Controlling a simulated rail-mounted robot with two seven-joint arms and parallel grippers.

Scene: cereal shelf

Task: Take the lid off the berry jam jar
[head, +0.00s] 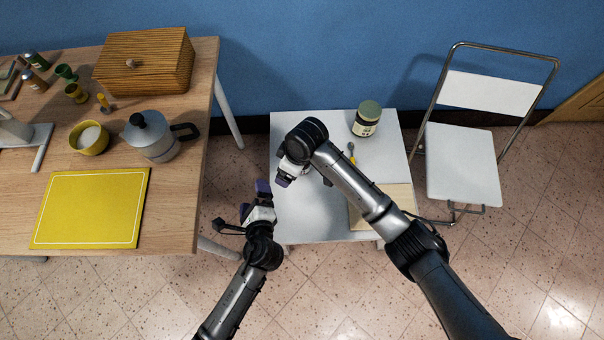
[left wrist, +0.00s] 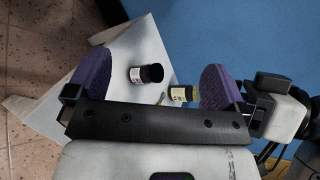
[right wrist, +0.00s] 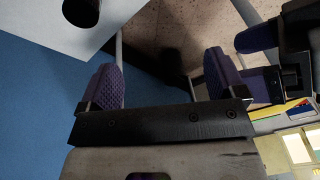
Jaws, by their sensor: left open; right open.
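Two jars stand on a small white table (head: 310,220). One has an olive lid (head: 369,109) and a pale label, and it also shows in the left wrist view (left wrist: 180,93). The other is dark, with a pale label, in the left wrist view (left wrist: 152,73); its dark round top shows in the right wrist view (right wrist: 80,11). My right arm hides it in the head view. I cannot read which is berry jam. My left gripper (head: 253,200) is open and empty off the table's left edge. My right gripper (head: 305,179) is open and empty above the table.
A small yellow-handled utensil (head: 351,152) and a pale board (head: 399,195) are on the white table. A wooden table (head: 185,215) with a moka pot (head: 150,138) and yellow board (head: 90,208) stands left. A folding chair (head: 462,170) stands right.

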